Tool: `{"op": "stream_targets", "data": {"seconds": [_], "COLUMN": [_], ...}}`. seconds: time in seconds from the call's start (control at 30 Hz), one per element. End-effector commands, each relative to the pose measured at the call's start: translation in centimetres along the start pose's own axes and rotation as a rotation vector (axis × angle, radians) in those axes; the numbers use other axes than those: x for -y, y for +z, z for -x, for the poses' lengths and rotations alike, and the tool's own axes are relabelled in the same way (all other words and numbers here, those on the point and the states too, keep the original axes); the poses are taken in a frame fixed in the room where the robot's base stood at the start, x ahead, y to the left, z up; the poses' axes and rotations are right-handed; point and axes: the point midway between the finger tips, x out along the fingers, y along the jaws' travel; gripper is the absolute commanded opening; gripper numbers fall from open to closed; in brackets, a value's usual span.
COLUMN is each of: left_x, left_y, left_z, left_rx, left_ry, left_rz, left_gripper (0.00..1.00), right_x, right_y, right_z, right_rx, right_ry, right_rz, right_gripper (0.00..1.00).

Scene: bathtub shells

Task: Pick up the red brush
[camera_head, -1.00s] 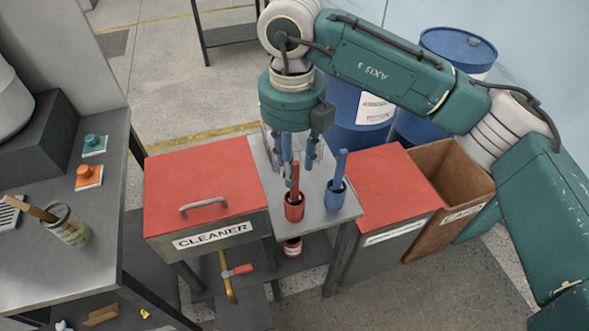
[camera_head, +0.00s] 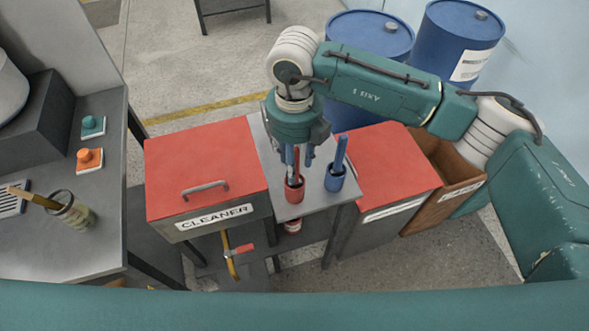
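The red brush (camera_head: 296,161) stands upright in a red cup (camera_head: 294,192) on the grey stand between two red-lidded bins. My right gripper (camera_head: 299,160) points down from above, with its blue fingers on either side of the brush's upper handle. A gap shows between the handle and the right finger, so it looks open. The top of the handle is hidden by the gripper. My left gripper is out of view.
A blue brush (camera_head: 341,152) stands in a blue cup (camera_head: 336,183) close to the right of the red cup. The CLEANER bin (camera_head: 205,165) is on the left, another red-lidded bin (camera_head: 392,165) on the right. Blue drums (camera_head: 455,45) stand behind.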

Motion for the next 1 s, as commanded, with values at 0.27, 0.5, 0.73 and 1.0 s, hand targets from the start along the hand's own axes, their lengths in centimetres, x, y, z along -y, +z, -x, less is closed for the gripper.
{"op": "stream_targets", "data": {"seconds": [0.27,0.5,0.73,1.0], "left_x": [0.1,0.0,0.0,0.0], "left_y": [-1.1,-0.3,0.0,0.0], "left_z": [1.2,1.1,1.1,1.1], "left_rx": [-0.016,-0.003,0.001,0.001], "left_ry": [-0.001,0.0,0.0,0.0], "left_rz": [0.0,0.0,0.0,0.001], "left_gripper": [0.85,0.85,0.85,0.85], "right_x": [-0.1,-0.1,-0.1,-0.1], "right_y": [-0.1,-0.1,-0.1,0.0], "right_z": [-2.4,-2.4,-2.4,-2.4], "right_rx": [0.001,0.002,0.002,0.002], "right_ry": [0.002,0.002,0.002,0.002], "right_rz": [0.001,0.001,0.001,0.001], "right_gripper": [0.38,0.26,0.0,0.0]}}
